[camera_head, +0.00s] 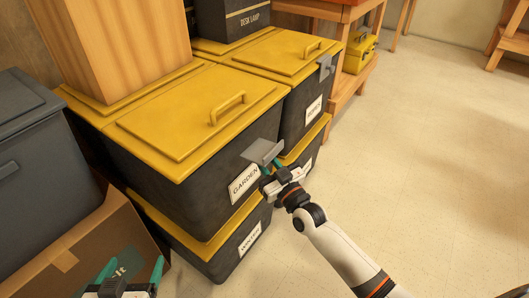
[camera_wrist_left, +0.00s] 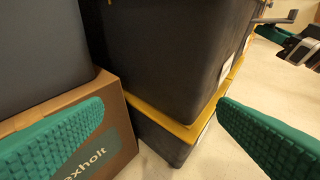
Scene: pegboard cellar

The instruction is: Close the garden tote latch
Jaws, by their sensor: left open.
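The garden tote (camera_head: 200,150) is black with a yellow lid (camera_head: 195,115), and the lid lies flat on it. Its grey latch (camera_head: 263,150) sticks outward from the top of the labelled front instead of lying flat against it.
Another yellow-lidded tote (camera_head: 190,240) is under the garden tote. A neighbouring tote behind has its grey latch (camera_head: 326,66) down. A cardboard box (camera_head: 95,245) and a grey bin (camera_head: 40,150) stand at left. The floor at right (camera_head: 430,150) is clear.

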